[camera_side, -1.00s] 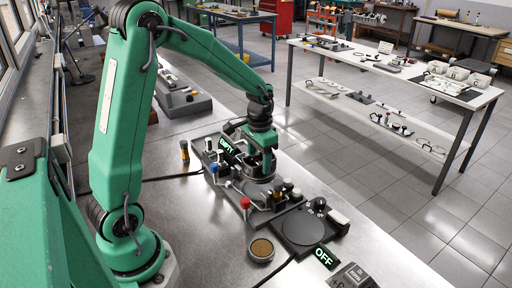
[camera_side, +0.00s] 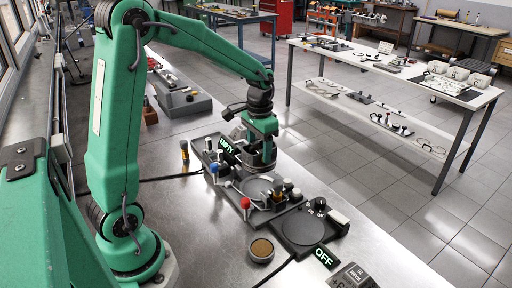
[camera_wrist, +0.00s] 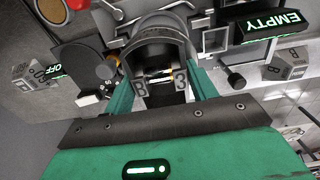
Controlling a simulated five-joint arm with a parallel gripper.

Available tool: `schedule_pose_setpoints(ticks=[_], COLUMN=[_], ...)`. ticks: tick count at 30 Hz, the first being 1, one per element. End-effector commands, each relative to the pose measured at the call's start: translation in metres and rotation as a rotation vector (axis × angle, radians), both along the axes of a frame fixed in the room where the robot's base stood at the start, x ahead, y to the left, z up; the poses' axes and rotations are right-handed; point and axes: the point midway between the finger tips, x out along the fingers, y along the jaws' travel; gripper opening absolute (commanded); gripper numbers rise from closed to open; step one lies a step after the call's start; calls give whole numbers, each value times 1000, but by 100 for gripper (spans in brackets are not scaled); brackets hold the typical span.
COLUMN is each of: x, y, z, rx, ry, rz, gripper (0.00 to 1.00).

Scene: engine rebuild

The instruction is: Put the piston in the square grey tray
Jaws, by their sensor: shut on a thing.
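The piston (camera_side: 260,158) is a grey, hollow cylinder. My gripper (camera_side: 262,138) is shut on it and holds it above the black fixture, behind a pale round spot on the plate. In the wrist view the piston (camera_wrist: 160,32) sits between the two green fingers, its dark open side showing. A small square grey tray-like part (camera_wrist: 215,40) lies just right of the piston in the wrist view; I cannot tell surely that it is the tray. My gripper hides part of the fixture behind it in the side view.
A lit EMPTY sign (camera_side: 229,147) and an OFF sign (camera_side: 325,257) stand on the bench. Red-topped (camera_side: 245,203) and blue-topped (camera_side: 213,168) posts rise from the fixture. A black round plate (camera_side: 303,227) and a brown-filled cup (camera_side: 261,249) are nearer.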

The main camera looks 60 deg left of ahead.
Motion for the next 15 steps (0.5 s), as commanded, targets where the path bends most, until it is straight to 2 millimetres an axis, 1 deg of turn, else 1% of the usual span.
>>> schedule_pose_setpoints(ticks=[5, 10, 15], x=[1, 1, 1], y=[0, 0, 0], z=[8, 27, 42], rx=[1, 2, 1], ry=[-3, -7, -5], rz=[0, 0, 0], gripper=[20, 20, 20])
